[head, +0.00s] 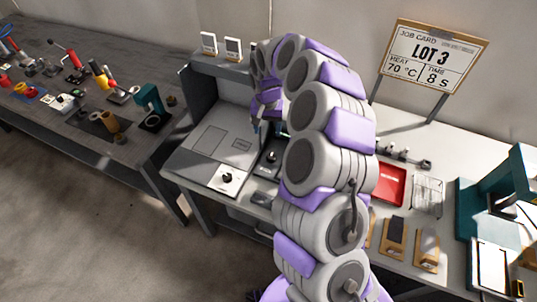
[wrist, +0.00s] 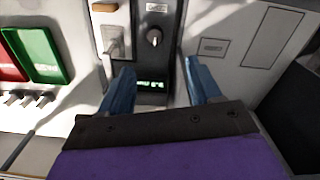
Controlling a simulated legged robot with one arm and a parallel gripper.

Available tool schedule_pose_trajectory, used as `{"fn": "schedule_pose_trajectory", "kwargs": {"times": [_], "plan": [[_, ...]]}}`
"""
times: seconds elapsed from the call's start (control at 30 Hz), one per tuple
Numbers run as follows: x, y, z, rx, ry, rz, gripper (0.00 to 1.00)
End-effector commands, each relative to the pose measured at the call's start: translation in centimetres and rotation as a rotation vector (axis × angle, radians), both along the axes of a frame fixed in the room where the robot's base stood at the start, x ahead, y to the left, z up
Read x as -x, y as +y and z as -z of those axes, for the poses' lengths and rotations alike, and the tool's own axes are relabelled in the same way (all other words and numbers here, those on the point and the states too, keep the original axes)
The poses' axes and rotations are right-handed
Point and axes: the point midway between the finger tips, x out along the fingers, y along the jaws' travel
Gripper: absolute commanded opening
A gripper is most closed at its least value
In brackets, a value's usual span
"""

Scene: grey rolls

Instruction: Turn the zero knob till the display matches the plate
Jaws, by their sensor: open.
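A dark narrow panel carries a round knob with a light pointer mark (wrist: 154,37), seen in the wrist view. A small display with green characters (wrist: 151,86) sits on the same panel, nearer my gripper; its digits are too small to read. A small pale label plate (wrist: 157,7) is at the panel's far end, its text unreadable. My gripper (wrist: 160,82) is open and empty, its two blue fingers apart on either side of the display, with the knob beyond the fingertips. In the head view my gripper (head: 262,122) hangs over the bench, and my arm hides part of the panel.
A pale plate with a lever (wrist: 113,42) is left of the panel in the wrist view. Green (wrist: 38,50) and red (wrist: 8,58) trays lie farther left. A job card (head: 435,55) reads LOT 3, 70 °C, 8 S. A teal press (head: 510,190) stands at right.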

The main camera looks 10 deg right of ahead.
Motion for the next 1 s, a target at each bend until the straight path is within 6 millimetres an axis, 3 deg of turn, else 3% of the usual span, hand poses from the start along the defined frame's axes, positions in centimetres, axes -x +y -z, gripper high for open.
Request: {"fn": "schedule_pose_trajectory", "kwargs": {"times": [0.3,0.6,0.8,1.0], "plan": [[0.1,-1.1,6.7,-0.011,0.004,0.003,0.63],[0.1,-0.3,12.2,-0.002,0.002,0.001,0.63],[0.1,-0.5,14.4,-0.003,0.002,0.001,0.63],[0.0,-0.9,14.9,-0.009,-0.001,0.002,0.63]]}}
